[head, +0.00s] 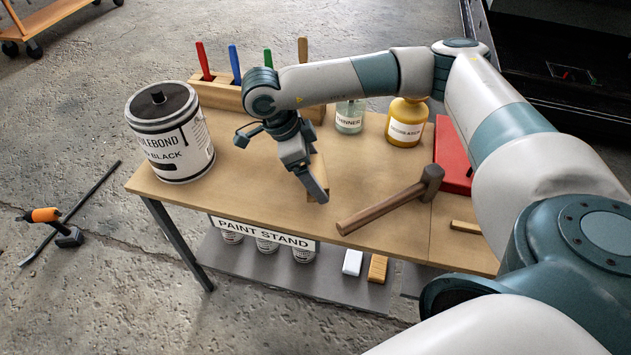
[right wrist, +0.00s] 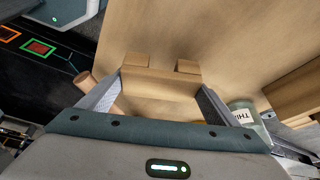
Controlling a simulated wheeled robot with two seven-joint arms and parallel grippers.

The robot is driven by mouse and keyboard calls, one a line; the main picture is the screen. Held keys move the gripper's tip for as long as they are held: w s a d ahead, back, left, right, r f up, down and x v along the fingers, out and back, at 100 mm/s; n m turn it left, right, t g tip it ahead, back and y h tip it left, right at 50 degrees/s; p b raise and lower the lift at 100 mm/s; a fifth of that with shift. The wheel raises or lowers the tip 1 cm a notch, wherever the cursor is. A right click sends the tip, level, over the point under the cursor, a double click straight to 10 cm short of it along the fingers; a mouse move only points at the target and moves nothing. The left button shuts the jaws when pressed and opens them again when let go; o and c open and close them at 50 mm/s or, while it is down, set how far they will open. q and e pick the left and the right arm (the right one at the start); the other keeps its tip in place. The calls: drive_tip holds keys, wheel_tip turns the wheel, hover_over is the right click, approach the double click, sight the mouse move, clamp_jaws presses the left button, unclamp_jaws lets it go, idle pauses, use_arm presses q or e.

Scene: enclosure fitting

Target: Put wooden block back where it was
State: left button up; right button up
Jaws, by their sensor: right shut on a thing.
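The wooden block (right wrist: 160,84), light brown with two raised lugs on its far edge, sits between the two fingers of my right gripper (right wrist: 161,79) in the right wrist view. In the head view my right gripper (head: 312,180) is shut on the block (head: 318,172), over the middle of the wooden table top. The block is partly hidden by the fingers there. I cannot tell whether it touches the table. My left gripper is not in view.
A large black-and-white paint can (head: 168,140) stands at the table's left. A tool rack (head: 225,96) with coloured handles is behind. A thinner jar (head: 350,118), a yellow degreaser bottle (head: 407,122), a red box (head: 452,155) and a mallet (head: 392,200) stand or lie to the right.

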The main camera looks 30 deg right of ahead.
drive_tip(key=shift+f, duration=0.45)
wheel_tip(320, 180, down, 3)
drive_tip(key=shift+r+p, duration=0.2)
drive_tip(key=shift+p, duration=0.1)
drive_tip(key=shift+f, duration=0.2)
drive_tip(key=o, duration=1)
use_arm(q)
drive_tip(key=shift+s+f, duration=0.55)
